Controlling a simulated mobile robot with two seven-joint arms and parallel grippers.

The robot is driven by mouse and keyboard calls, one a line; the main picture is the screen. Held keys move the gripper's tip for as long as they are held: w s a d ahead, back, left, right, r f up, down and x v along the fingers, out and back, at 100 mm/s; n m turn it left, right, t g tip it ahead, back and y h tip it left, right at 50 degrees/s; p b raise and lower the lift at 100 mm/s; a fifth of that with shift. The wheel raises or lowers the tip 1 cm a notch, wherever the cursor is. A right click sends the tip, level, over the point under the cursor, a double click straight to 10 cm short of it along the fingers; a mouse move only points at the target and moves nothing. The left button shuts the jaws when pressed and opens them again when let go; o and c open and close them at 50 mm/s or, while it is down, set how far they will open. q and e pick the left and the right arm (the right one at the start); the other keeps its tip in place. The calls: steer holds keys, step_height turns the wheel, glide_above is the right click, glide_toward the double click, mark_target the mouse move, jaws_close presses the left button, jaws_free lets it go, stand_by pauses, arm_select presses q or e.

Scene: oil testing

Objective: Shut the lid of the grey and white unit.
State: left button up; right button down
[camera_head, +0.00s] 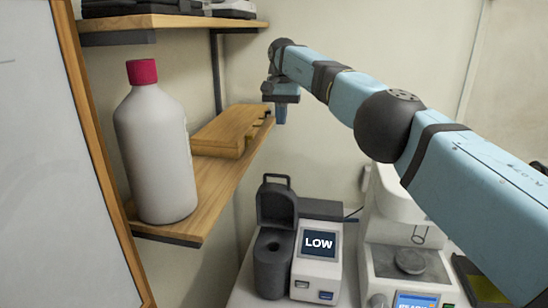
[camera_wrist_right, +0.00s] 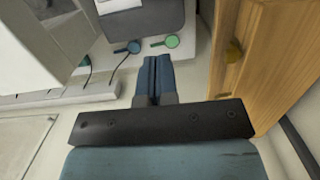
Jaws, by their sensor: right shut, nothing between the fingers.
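The grey and white unit (camera_head: 318,270) stands on the bench in the lower middle of the head view, its screen reading "LOW". Its dark grey lid (camera_head: 276,205) is raised upright at the back of the grey part, with a loop handle on top. The round opening in front of the lid is uncovered. My right gripper (camera_head: 281,115) is high above and behind the unit, beside the shelf end, pointing down and apart from the lid. In the right wrist view its fingers (camera_wrist_right: 155,72) are together and empty. My left gripper is not in view.
A white bottle with a red cap (camera_head: 155,150) and a wooden box (camera_head: 228,132) stand on the wooden shelf (camera_head: 212,190) at left. A white instrument (camera_head: 405,255) stands right of the unit, under my right arm. In the wrist view, a wooden piece (camera_wrist_right: 245,60) is close at right.

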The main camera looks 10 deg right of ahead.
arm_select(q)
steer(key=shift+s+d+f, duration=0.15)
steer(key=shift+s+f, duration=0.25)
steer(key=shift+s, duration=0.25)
arm_select(e)
steer(key=s+f, duration=0.1)
steer(key=f, duration=0.3)
steer(key=s+a+f, duration=0.1)
steer(key=s+f, duration=0.1)
steer(key=f, duration=0.1)
steer(key=s+f, duration=0.2)
steer(key=f, duration=0.2)
steer(key=shift+a+f, duration=0.35)
arm_select(q)
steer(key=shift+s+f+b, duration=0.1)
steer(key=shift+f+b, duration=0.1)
steer(key=shift+b, duration=0.2)
